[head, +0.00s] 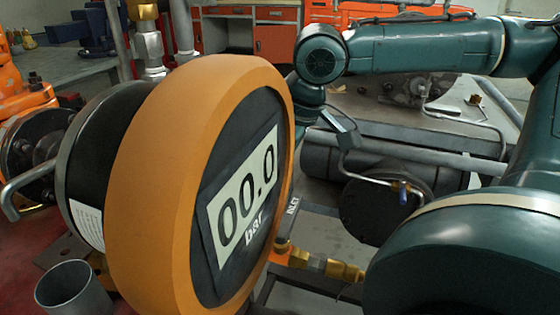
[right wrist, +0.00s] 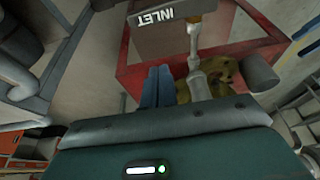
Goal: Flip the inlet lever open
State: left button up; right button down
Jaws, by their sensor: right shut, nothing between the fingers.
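The INLET label (right wrist: 175,18) is on a grey plate at the top of the right wrist view. Below it, a silver rod (right wrist: 194,50) stands against a brass valve body (right wrist: 222,74); it looks like the inlet lever, but its setting cannot be told. My right gripper (right wrist: 158,72) shows as two blue fingers pressed together, empty, just left of the rod. I cannot tell whether they touch it. In the head view the INLET label (head: 292,206) and brass fittings (head: 318,263) show right of the gauge. My right gripper is hidden there, and my left gripper is in neither view.
The large orange gauge (head: 140,160) reads 00.0 bar and blocks much of the head view. A bent metal handle (head: 20,190) and an open grey cylinder (head: 72,290) are at left.

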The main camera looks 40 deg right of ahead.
aim_at(289, 217)
pick_arm(q)
jog(key=b, duration=0.2)
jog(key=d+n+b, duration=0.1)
jog(key=b, duration=0.1)
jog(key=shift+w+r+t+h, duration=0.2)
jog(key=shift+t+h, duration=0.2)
pick_arm(e)
jog(key=f, duration=0.1)
jog(key=s+f, duration=0.1)
jog(key=f, duration=0.1)
jog(key=s+d+f, duration=0.1)
jog(key=f, duration=0.1)
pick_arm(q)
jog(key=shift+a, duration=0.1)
pick_arm(e)
jog(key=shift+d+r, duration=0.15)
